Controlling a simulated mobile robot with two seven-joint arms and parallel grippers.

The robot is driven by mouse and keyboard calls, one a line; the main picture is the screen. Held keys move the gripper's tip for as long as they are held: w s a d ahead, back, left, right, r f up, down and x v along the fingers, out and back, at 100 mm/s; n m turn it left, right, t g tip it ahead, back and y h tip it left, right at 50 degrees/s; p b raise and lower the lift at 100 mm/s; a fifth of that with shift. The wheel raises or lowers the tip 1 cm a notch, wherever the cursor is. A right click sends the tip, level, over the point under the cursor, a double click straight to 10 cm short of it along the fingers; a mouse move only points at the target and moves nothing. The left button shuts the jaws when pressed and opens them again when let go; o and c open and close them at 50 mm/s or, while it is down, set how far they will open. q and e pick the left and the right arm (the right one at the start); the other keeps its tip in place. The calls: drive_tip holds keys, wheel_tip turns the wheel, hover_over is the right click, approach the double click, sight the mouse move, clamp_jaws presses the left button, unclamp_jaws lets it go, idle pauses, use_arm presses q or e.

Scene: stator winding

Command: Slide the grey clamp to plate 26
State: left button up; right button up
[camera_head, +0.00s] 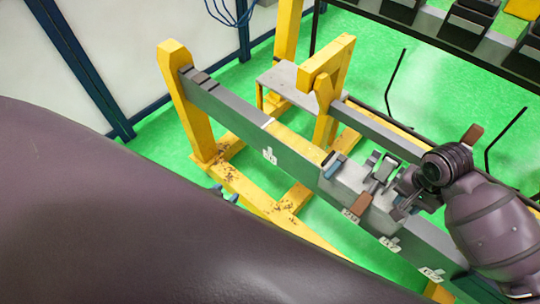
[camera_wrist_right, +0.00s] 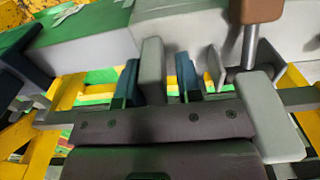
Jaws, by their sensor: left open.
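The grey clamp (camera_head: 352,180) sits on the long grey beam (camera_head: 235,118), right of centre in the head view, with blue and brown pieces on it. Pale number plates are on the beam's side, one at mid-beam (camera_head: 269,155) and several near the clamp; their digits are too small to read. My right gripper (camera_wrist_right: 160,85) has its blue fingers apart, on either side of an upright grey bar (camera_wrist_right: 151,62); a gap shows at the right finger. My left gripper (camera_head: 225,194) shows only its blue fingertips, apart and empty, below the beam; my left arm hides the rest.
Yellow posts (camera_head: 186,105) and feet carry the beam over a green floor. A small grey table (camera_head: 283,80) stands behind it. A brown block on a metal pin (camera_wrist_right: 262,10) rises close by my right gripper.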

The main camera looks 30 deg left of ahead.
sight(389, 202)
drive_tip(key=shift+w+a+p, duration=0.15)
drive_tip(key=shift+a+p, duration=0.05)
drive_tip(key=shift+a, duration=0.4)
drive_tip(key=shift+w+a+p, duration=0.15)
drive_tip(key=shift+a, duration=0.75)
use_arm(q)
drive_tip(key=shift+s, duration=0.35)
